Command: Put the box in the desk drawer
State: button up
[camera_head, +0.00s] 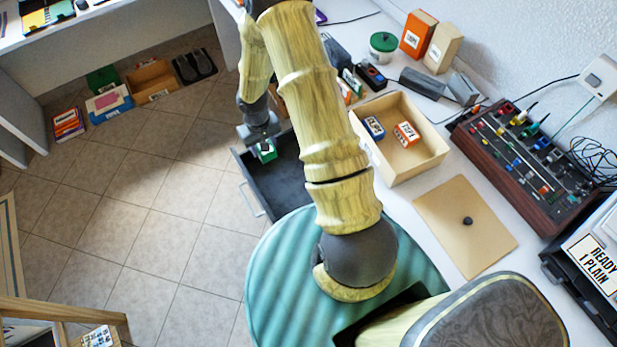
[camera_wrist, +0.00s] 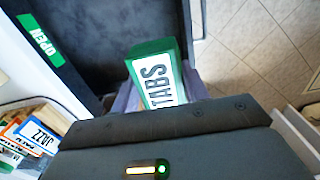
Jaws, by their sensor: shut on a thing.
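A small green box with a white label reading TABS (camera_wrist: 158,75) is held between my gripper's fingers. It also shows as a small green and white block in the head view (camera_head: 267,154). My gripper (camera_head: 262,139) is shut on this box, over the outer left part of the open desk drawer. The drawer (camera_head: 282,178) is pulled out, with a dark, bare floor where visible; my arm hides its right part. In the wrist view the dark drawer floor (camera_wrist: 100,30) lies beyond the box. I cannot tell how far the box is above the floor.
An open tan carton (camera_head: 430,158) with a blue and an orange box stands on the desk, beside its lid (camera_head: 465,226). A mixer (camera_head: 525,165) stands at the right.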

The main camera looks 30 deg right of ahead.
jog(key=s+d+f+n+b, duration=0.1)
jog(key=d+f+n+b, duration=0.1)
jog(key=d+f+b, duration=0.2)
jog(key=s+d+f+n+b, duration=0.1)
jog(key=d+f+n+b, duration=0.1)
jog(key=d+b, duration=0.8)
jog(key=f+b, duration=0.1)
jog(key=b, duration=0.8)
jog(key=shift+f+n+b, duration=0.3)
jog(key=shift+f+n, duration=0.1)
jog(key=shift+d, duration=0.1)
notch_tip(320, 180, down, 14)
jog(key=b, duration=0.5)
jog(key=shift+f, duration=0.1)
jog(key=shift+f+b, duration=0.9)
jog(key=shift+f, duration=1.05)
jog(key=shift+f, duration=0.1)
